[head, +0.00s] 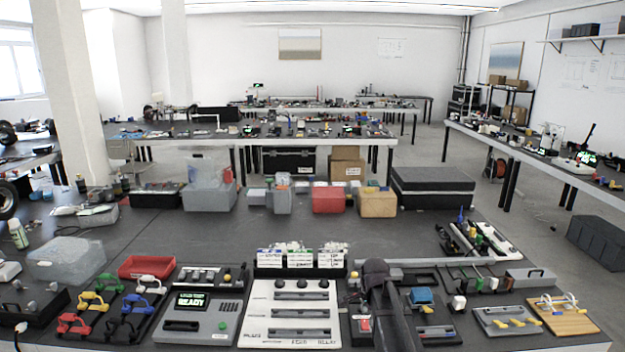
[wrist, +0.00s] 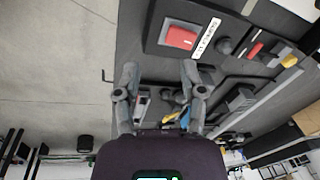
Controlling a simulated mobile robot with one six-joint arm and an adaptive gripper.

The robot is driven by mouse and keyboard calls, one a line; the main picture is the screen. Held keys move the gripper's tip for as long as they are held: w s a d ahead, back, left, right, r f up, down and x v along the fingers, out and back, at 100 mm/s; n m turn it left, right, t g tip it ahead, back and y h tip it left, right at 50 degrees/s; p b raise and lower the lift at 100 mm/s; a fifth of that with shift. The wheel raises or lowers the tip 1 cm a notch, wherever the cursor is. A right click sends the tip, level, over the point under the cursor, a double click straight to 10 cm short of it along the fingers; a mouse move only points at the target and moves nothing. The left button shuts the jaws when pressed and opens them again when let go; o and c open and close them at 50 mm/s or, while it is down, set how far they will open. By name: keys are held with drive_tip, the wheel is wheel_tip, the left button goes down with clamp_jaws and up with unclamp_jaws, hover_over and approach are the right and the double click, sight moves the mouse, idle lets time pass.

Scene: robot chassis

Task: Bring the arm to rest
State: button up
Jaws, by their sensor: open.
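My gripper (wrist: 160,68) shows in the wrist view with its two grey fingers spread wide apart. Nothing is between the fingertips, and the gripper is empty. The dark worktable (wrist: 150,12) lies beyond the fingers, with its edge running near the left finger. In the head view my dark arm reaches over the front of the worktable (head: 340,226), right of centre. The fingers cannot be made out clearly there.
A red button (wrist: 180,38) on a grey block lies beyond the fingertips. A white panel (head: 262,318) stands left of my arm, and a blue-topped device (head: 422,297) right of it. The table's middle is clear. Bins and a black case (head: 432,188) line the back.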

drive_tip(key=s+f+n+g+b, duration=0.1)
drive_tip(key=s+n, duration=1.3)
drive_tip(key=s, duration=0.8)
drive_tip(key=shift+f+g, duration=0.2)
drive_tip(key=shift+g, duration=0.2)
drive_tip(key=shift+d+f, duration=0.1)
